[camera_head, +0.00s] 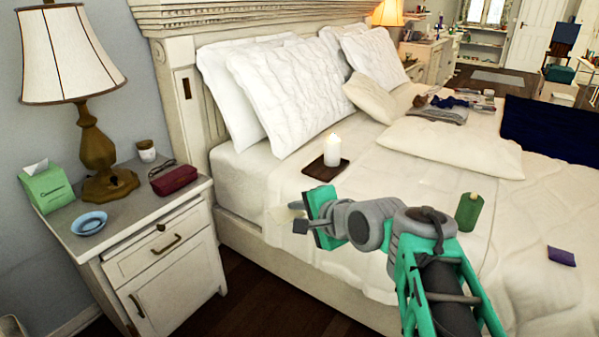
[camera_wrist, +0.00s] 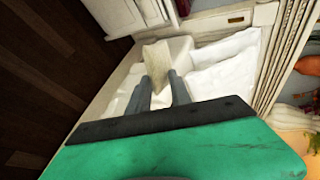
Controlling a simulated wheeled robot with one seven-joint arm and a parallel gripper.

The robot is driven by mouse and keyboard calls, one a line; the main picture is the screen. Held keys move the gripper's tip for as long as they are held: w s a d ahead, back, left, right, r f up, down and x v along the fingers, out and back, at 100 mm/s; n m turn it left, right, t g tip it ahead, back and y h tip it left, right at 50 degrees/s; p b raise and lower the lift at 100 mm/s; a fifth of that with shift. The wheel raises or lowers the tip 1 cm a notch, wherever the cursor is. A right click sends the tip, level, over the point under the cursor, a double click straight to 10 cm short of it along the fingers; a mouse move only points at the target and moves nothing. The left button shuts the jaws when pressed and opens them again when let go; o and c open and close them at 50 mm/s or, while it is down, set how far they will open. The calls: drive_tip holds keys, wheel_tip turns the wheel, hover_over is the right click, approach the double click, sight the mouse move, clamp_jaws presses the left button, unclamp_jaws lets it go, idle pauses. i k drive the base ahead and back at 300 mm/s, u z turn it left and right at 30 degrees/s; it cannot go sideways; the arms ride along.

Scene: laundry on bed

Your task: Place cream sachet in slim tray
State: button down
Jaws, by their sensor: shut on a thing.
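The nightstand (camera_head: 135,218) at left holds a lamp (camera_head: 97,150), green tissue box (camera_head: 46,187), blue dish (camera_head: 89,223) and maroon case (camera_head: 174,180). Pillows (camera_head: 290,90) line the headboard.

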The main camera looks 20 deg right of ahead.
sight(327, 174)
drive_tip(key=u, duration=0.45)
drive_tip(key=i, duration=1.45)
drive_tip(key=u, duration=0.55)
